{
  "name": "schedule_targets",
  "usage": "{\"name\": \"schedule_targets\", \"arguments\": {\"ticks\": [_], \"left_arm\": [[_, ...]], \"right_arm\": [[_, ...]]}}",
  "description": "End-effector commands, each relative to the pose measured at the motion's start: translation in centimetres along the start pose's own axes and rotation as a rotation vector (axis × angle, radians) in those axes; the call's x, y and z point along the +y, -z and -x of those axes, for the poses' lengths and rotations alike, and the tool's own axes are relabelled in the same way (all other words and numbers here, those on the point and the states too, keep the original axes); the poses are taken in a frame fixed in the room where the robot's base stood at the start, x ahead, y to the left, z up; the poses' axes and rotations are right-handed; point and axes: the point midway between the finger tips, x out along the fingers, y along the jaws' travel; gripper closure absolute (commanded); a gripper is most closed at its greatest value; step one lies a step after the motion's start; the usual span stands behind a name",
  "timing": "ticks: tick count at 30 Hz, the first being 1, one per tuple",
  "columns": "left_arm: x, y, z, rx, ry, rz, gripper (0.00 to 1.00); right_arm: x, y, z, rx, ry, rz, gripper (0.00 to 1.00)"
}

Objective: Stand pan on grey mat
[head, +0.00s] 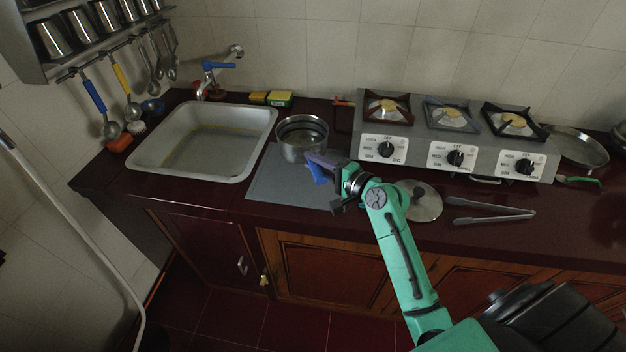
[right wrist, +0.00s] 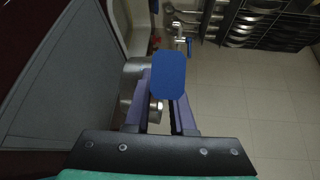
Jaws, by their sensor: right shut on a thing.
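A round steel pan (head: 303,150) with a blue handle (head: 318,172) is at the back of the grey mat (head: 280,187) in the head view. It looks upright, its open top facing up. I cannot tell whether its base touches the mat. My right gripper (head: 322,164) is at the pan's near right side, shut on the blue handle. In the right wrist view the blue handle (right wrist: 170,77) stands between the fingers (right wrist: 162,105), and the grey mat (right wrist: 62,85) fills the left. The left gripper is not in view.
A sink (head: 150,171) lies left of the mat and a three-burner stove (head: 425,160) stands to the right. A lid (head: 427,205) and tongs (head: 490,211) lie on the dark red counter right of my arm. The mat's front part is clear.

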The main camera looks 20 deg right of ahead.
Motion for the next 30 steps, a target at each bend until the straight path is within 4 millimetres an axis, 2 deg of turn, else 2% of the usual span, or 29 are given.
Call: {"name": "schedule_targets", "arguments": {"ticks": [1, 5, 10, 12, 20, 21, 23, 24, 30], "left_arm": [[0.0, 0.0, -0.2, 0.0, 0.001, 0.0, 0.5], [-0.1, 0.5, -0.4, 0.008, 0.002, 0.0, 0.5], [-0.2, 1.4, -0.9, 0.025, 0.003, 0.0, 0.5], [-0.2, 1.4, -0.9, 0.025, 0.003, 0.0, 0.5], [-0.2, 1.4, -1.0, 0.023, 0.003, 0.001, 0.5], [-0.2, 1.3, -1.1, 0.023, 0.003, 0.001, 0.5], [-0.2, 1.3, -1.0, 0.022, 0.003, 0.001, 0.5], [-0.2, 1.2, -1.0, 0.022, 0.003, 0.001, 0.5], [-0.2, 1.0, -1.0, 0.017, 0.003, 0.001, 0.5]], "right_arm": [[1.2, 0.1, -0.2, 0.002, 0.002, -0.001, 1.0], [3.0, 0.3, -0.4, 0.001, 0.004, 0.002, 1.0], [6.3, 0.5, -0.8, 0.001, 0.003, 0.0, 1.0], [6.9, 0.6, -0.9, 0.001, 0.005, 0.002, 1.0], [7.0, 0.6, -0.9, 0.001, 0.005, 0.003, 1.0], [7.2, 0.6, -0.9, 0.0, 0.002, 0.001, 0.74], [7.1, 0.6, -0.9, 0.0, 0.002, 0.001, 0.51], [7.1, 0.6, -0.9, 0.0, 0.002, 0.001, 0.48], [7.1, 0.6, -0.9, 0.0, 0.002, 0.001, 0.48]]}}
